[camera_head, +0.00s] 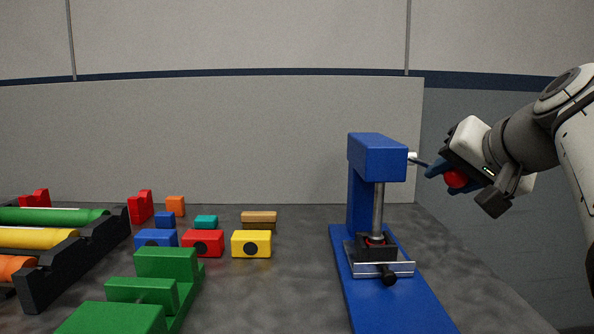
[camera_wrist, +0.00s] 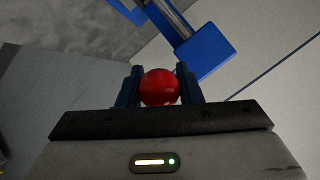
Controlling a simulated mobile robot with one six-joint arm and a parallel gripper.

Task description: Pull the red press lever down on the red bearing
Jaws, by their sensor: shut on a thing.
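The blue press (camera_head: 376,157) stands at centre right on the table. Its lever (camera_head: 420,162) sticks out to the right of the head, sloping slightly down to a red ball knob (camera_head: 456,179). My gripper (camera_head: 457,178) is shut on this knob; in the wrist view the red ball (camera_wrist: 160,87) sits between the blue fingers of my gripper (camera_wrist: 160,84). The steel ram (camera_head: 378,208) reaches down to the black holder on the press base.
Red (camera_head: 203,243), yellow (camera_head: 251,244) and blue blocks stand left of the press. A green stepped fixture (camera_head: 168,263) is in front of them. A black rack (camera_head: 78,262) with coloured cylinders is at far left. The table right of the press is clear.

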